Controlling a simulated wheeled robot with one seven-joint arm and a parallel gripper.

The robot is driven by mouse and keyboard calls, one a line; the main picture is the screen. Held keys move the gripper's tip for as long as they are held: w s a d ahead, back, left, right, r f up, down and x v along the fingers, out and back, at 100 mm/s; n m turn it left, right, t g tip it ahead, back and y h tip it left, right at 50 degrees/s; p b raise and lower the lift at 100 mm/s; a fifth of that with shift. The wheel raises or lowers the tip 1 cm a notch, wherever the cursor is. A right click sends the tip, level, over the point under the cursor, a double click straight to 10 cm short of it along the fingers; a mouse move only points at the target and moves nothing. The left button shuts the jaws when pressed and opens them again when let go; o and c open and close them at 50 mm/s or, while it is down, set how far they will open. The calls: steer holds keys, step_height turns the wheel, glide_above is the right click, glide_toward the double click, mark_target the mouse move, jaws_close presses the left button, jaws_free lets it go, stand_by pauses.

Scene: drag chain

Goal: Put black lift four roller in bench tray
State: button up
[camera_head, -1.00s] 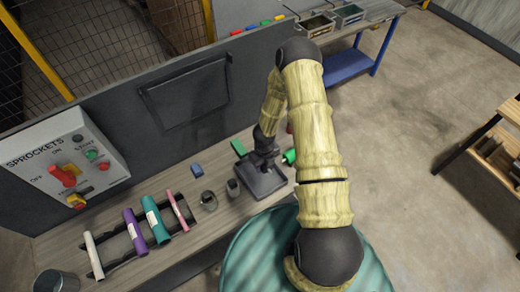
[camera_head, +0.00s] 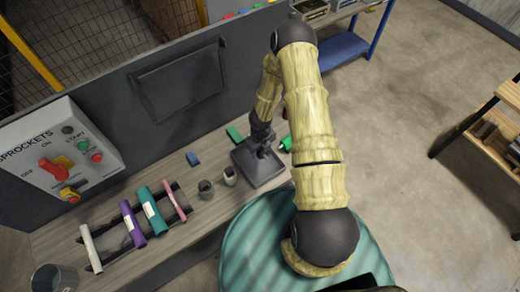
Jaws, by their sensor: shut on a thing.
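A dark grey square tray (camera_head: 256,176) lies on the bench, left of my forearm. My gripper (camera_head: 262,150) points down over this tray and is shut on a small dark thing. The held thing blends with the dark fingers and tray, so I cannot make out its shape or whether it touches the tray. A green roller (camera_head: 286,144) lies at the tray's right edge, partly hidden by my arm. A dark rack (camera_head: 113,238) at the left of the bench bears white, purple, teal and pink rollers.
Two small cups (camera_head: 206,189) and a blue block (camera_head: 192,159) stand left of the tray. A flat green piece (camera_head: 234,134) lies behind it. A control box (camera_head: 62,153) and a dark panel (camera_head: 150,90) line the back. A round teal surface (camera_head: 245,250) lies in front.

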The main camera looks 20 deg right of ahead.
steer(key=shift+w+f+b, duration=0.1)
steer(key=shift+f+b, duration=3.5)
steer(key=shift+f, duration=0.6)
steer(key=o, duration=1.2)
steer(key=shift+r, duration=0.1)
step_height(320, 180, up, 17)
steer(key=shift+r+p, duration=0.1)
steer(key=shift+p, duration=1)
